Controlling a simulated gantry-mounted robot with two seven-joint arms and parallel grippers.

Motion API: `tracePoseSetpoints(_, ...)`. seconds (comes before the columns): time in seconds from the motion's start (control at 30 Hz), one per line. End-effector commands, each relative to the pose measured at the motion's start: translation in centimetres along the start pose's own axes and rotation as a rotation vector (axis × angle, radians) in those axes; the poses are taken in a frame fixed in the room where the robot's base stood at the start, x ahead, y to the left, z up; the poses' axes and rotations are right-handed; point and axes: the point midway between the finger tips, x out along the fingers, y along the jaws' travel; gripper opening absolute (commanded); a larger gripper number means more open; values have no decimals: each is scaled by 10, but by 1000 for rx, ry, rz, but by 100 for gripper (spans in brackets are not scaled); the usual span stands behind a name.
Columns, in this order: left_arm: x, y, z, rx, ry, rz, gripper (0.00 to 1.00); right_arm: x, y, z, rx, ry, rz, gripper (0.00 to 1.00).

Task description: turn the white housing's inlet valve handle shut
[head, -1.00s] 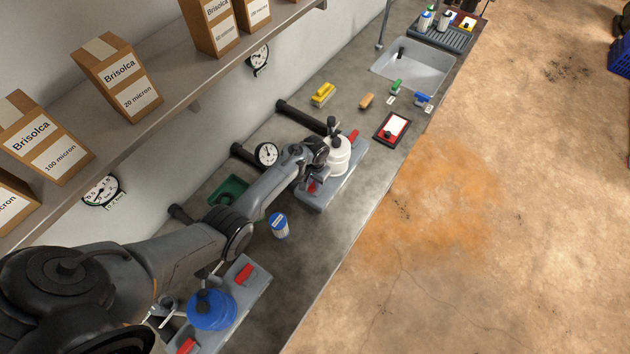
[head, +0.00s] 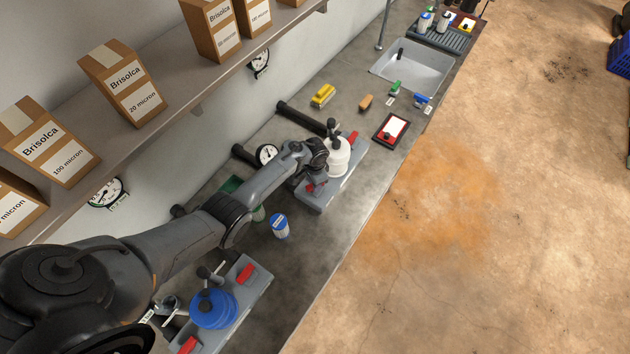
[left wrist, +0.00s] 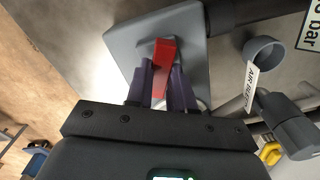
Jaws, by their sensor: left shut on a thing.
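The white housing (head: 337,157) stands on a grey block (head: 322,199) on the bench in the head view. It has a red handle (head: 353,138) at its far side and another red handle (head: 312,188) at its near side, partly hidden by my left gripper (head: 316,184). In the left wrist view, the purple fingers of my left gripper (left wrist: 162,90) are shut on a red handle (left wrist: 163,62), one finger on each side. The handle's grey base shows behind it. My right gripper is not in view.
A blue housing (head: 212,309) with red handles stands nearer on the bench. A blue-lidded jar (head: 280,227) stands between the housings. A pressure gauge (head: 266,155) and dark pipes are along the wall. A red-framed tray (head: 391,130) lies beyond the white housing. The shelf (head: 190,85) holds several boxes.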

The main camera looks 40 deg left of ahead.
Motion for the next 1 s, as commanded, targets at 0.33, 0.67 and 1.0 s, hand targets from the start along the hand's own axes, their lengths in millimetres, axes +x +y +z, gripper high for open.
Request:
tracePoseSetpoints(0.33,0,-1,1,332,-3,-1,0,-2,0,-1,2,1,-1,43)
tracePoseSetpoints(0.67,0,-1,0,645,-1,-2,0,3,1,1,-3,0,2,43)
tracePoseSetpoints(1.0,1,-1,0,926,-1,-1,0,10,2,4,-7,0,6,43)
